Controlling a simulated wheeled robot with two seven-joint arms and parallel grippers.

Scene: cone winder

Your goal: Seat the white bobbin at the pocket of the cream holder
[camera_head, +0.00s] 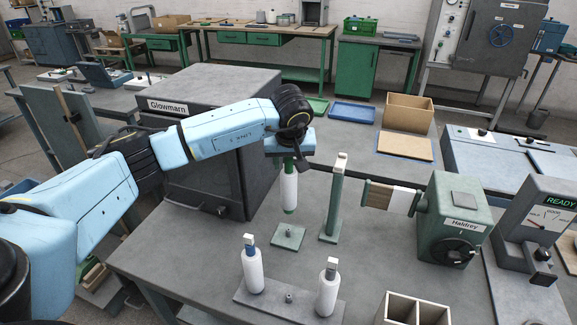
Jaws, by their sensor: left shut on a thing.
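My left gripper (290,147) comes in from the left, points down and is shut on the green upper end of a white bobbin (289,188). The bobbin hangs upright, with a green tip showing below the white body. It appears to be just above a small square green base (289,238); the exact gap is hard to judge. A cream box (418,299) with two open compartments is cut off at the bottom edge, right of centre; it is the only cream holder I can make out. My right gripper is not in view.
Two other white bobbins (252,272) (327,292) stand on a grey board (289,308) with a small peg between them. A green post (333,205) stands right of the held bobbin, near the green winder (455,215). A dark Glowmarn cabinet (215,150) stands behind my arm.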

